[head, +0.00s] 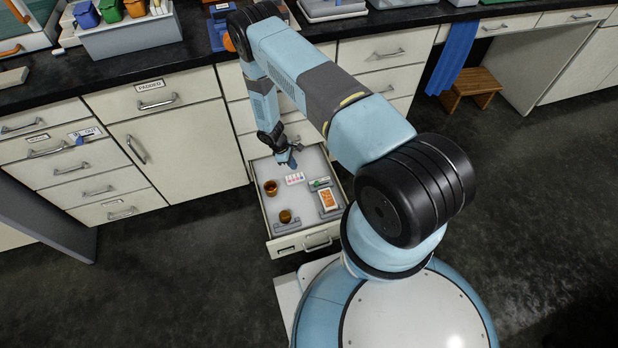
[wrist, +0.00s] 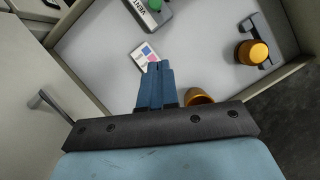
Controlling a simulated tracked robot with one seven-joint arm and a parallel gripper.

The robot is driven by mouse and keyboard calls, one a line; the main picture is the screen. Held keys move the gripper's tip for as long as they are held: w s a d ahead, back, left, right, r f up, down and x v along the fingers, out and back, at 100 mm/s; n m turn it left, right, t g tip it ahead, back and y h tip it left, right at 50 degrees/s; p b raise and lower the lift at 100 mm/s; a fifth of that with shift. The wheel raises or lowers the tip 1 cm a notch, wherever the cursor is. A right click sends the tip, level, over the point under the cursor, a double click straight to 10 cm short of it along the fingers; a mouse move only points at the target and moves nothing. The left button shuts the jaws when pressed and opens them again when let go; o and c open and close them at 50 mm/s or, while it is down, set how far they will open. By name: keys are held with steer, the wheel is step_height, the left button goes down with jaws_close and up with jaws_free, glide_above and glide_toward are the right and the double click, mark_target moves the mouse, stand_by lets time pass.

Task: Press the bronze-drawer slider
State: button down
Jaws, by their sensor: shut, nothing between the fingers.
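An open drawer (head: 262,222) sits below the counter, with a pale floor inside. A grey block (wrist: 148,18) with a green knob (wrist: 153,4) and a partly cut-off label lies in it; it also shows in the head view (head: 320,184). Two bronze round pieces stand in the drawer: one (head: 271,188) beside my gripper and one (head: 285,216) near the front, by a grey bracket (head: 289,227). I cannot tell which part is the bronze-drawer slider. My gripper (wrist: 155,68) is shut and empty, pointing into the drawer near a small card with coloured squares (wrist: 144,54).
An orange-patterned box (head: 329,199) lies at the drawer's right side. The drawer's raised walls surround these things, and cabinet fronts (head: 178,140) stand to the left. The drawer's middle has bare floor. The counter above holds bins and trays.

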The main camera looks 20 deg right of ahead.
mark_target(317, 184)
steer(key=shift+a, duration=0.15)
steer(key=x, duration=1)
steer(key=shift+s+d, duration=0.2)
steer(key=shift+d, duration=0.25)
steer(key=shift+s+d, duration=0.25)
steer(key=shift+d, duration=0.25)
steer(key=shift+s+d, duration=0.4)
steer(key=shift+d, duration=0.4)
